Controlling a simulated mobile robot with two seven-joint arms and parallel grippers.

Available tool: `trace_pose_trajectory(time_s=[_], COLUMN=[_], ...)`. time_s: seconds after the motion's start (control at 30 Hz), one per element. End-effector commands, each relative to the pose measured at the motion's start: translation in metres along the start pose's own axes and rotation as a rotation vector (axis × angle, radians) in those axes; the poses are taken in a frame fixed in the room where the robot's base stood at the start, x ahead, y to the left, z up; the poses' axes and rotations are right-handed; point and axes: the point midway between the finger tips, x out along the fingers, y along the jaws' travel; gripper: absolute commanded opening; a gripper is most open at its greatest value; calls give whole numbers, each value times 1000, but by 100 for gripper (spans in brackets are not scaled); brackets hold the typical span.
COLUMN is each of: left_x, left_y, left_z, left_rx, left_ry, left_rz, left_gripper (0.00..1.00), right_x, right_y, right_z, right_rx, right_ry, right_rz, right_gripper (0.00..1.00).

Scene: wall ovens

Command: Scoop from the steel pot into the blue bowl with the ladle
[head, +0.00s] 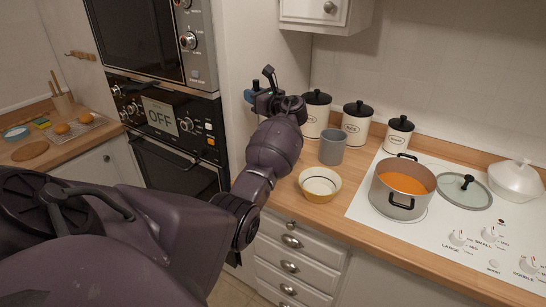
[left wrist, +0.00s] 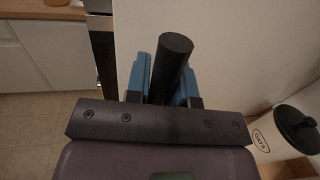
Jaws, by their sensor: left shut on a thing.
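The steel pot (head: 402,199) stands on the white hob at the right, with orange contents (head: 402,183) and no lid on it. A small blue bowl (head: 16,133) with a pale inside sits on the far left counter. My left gripper (head: 254,90) is raised beside the oven cabinet, left of the canisters. Its blue fingers are shut on a dark round handle (left wrist: 172,60), seen in the left wrist view. This looks like the ladle's handle; the ladle's bowl end is hidden. My right gripper is not in view.
A yellow bowl (head: 320,184) and grey cup (head: 332,147) stand on the counter between my left arm and the pot. Canisters (head: 357,122) line the wall. A glass lid (head: 465,191) lies right of the pot. The wall ovens (head: 165,125) are left of the gripper.

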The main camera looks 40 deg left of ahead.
Motion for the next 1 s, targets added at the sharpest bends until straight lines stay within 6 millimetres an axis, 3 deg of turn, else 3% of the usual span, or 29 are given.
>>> trace_pose_trajectory(time_s=[1.0], left_x=[-12], left_y=[-4], left_z=[-2], left_rx=[64], left_ry=[-13], left_rz=[2], left_gripper=[0], right_x=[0], right_y=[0], right_z=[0], right_rx=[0], right_ry=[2], right_rz=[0], right_gripper=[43])
